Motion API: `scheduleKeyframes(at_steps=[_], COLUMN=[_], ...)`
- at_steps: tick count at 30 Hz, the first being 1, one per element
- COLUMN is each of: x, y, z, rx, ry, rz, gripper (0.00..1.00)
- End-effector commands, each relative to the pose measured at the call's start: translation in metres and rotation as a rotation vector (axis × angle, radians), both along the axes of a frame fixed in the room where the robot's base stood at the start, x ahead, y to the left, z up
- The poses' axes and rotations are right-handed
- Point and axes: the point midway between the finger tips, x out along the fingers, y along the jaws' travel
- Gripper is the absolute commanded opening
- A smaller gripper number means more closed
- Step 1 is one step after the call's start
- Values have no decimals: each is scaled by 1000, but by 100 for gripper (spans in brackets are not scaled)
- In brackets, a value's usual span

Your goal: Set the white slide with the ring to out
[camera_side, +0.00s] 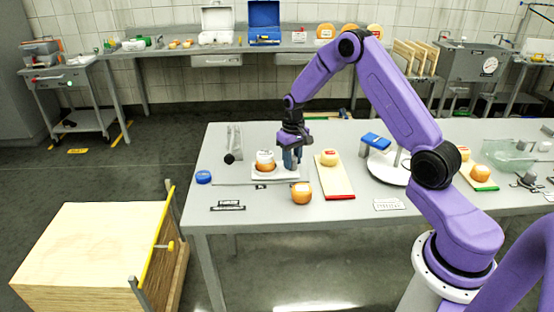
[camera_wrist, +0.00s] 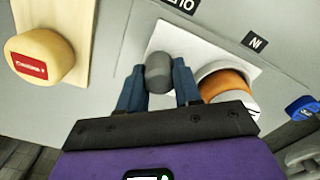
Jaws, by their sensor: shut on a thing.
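The white slide (camera_side: 262,176) is a flat plate on the table. It also shows in the wrist view (camera_wrist: 200,50), with a grey knob (camera_wrist: 158,72) at its left part. A white ring (camera_wrist: 212,70) is beside the knob, at an orange cheese wheel (camera_wrist: 228,86); they also show in the side view (camera_side: 265,166). My gripper (camera_wrist: 158,88) is shut on the grey knob, one blue finger on each side. In the side view my gripper (camera_side: 292,158) hides the knob. An "IN" label (camera_wrist: 255,42) reads upside down by the slide; another label (camera_wrist: 181,4) is cut off.
A red-ended board (camera_side: 336,184) with a yellow cheese (camera_side: 329,157) lies right of the slide. An orange cheese (camera_side: 301,193) stands in front. A blue round thing (camera_side: 203,177) and a grey stand (camera_side: 235,143) are to the left. The table's left front is mostly free.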

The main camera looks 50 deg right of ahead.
Motion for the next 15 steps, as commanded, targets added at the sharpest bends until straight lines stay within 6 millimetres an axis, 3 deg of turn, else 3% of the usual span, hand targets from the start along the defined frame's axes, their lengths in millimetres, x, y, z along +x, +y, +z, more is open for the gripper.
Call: scheduleKeyframes(at_steps=[3,13,14,15], x=[-7,-10,-10,-10], y=[-9,-13,-13,-13], z=[1,1,1,1], rx=[-2,-2,-2,-2], ry=[-5,-2,-2,-1], rz=[-2,-4,-4,-4], gripper=[0,0,37,50])
